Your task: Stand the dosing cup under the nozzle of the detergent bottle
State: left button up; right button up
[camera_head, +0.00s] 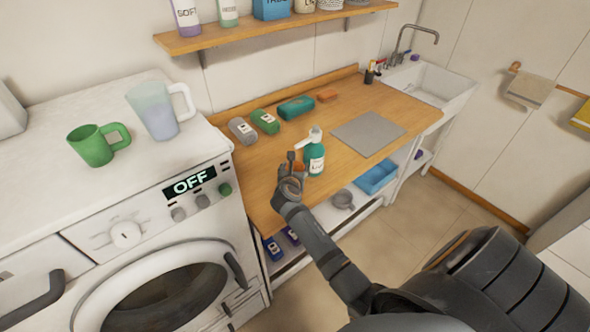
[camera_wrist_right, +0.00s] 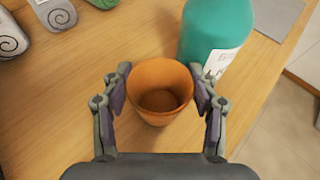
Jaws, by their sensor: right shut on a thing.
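The dosing cup is a small orange cup (camera_wrist_right: 160,92), upright with its open mouth facing the right wrist camera. My right gripper (camera_wrist_right: 160,97) is shut on the cup, one finger on each side. In the head view the right gripper (camera_head: 293,168) is over the wooden counter, just left of the bottle, with a bit of orange showing. The detergent bottle (camera_head: 314,160) is teal with a white pump top and stands on the counter; its nozzle points left, above the cup. In the right wrist view the bottle (camera_wrist_right: 213,32) is close behind the cup. My left gripper is not in view.
A grey mat (camera_head: 368,133) lies to the right. The washing machine (camera_head: 150,220) stands left, with a green mug (camera_head: 92,146) and a clear jug (camera_head: 155,112) on top.

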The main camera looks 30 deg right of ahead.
jog(key=shift+f, duration=0.45)
jog(key=shift+f, duration=0.15)
jog(key=o, duration=1)
jog(key=shift+r, duration=0.35)
jog(key=p+v, duration=0.8)
jog(key=v, duration=0.3)
jog(key=shift+s+a, duration=0.25)
jog(key=shift+s, duration=0.05)
